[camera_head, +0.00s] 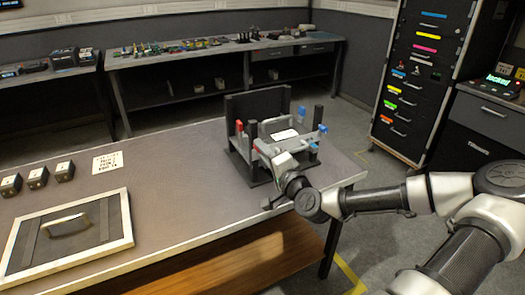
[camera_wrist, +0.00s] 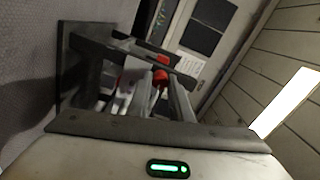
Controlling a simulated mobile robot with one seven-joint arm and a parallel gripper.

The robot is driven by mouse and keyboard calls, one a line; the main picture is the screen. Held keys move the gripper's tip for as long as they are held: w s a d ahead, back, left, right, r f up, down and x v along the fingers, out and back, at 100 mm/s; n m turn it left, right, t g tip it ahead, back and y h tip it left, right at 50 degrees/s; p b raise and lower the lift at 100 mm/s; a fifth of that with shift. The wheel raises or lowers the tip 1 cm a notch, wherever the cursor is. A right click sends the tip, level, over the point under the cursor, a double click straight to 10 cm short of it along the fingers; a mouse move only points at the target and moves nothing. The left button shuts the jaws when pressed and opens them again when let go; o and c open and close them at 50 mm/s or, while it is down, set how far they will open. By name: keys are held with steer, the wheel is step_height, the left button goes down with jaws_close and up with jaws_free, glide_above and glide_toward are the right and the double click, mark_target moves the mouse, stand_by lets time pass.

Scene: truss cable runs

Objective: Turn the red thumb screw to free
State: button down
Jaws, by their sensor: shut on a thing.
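A dark fixture frame (camera_head: 263,178) stands on the table, with red parts at its left (camera_head: 239,126) and blue knobs (camera_head: 314,148) at its right. My gripper (camera_head: 279,158) is at the front of this fixture. In the wrist view its two fingers (camera_wrist: 161,84) are shut around a red thumb screw (camera_wrist: 161,76). The fingers partly cover the screw, and its turn angle cannot be read. Another red part (camera_wrist: 160,60) shows just beyond it. The head view does not clearly show the grasp, as my gripper blocks it.
The table (camera_head: 180,170) bears a framed panel with a handle (camera_head: 68,225), several small dark blocks (camera_head: 38,178) and a printed sheet (camera_head: 107,161). A workbench (camera_head: 225,50) stands behind, and a drawer cabinet (camera_head: 412,85) at the back right.

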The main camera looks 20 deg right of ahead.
steer(key=c, duration=1.6)
jaws_free()
steer(key=s+p, duration=0.3)
steer(key=s, duration=0.2)
steer(key=s+p, duration=0.3)
steer(key=s, duration=0.3)
steer(key=s+p, duration=0.4)
steer(key=s, duration=0.2)
steer(key=shift+s+d, duration=0.2)
steer(key=shift+d, duration=0.1)
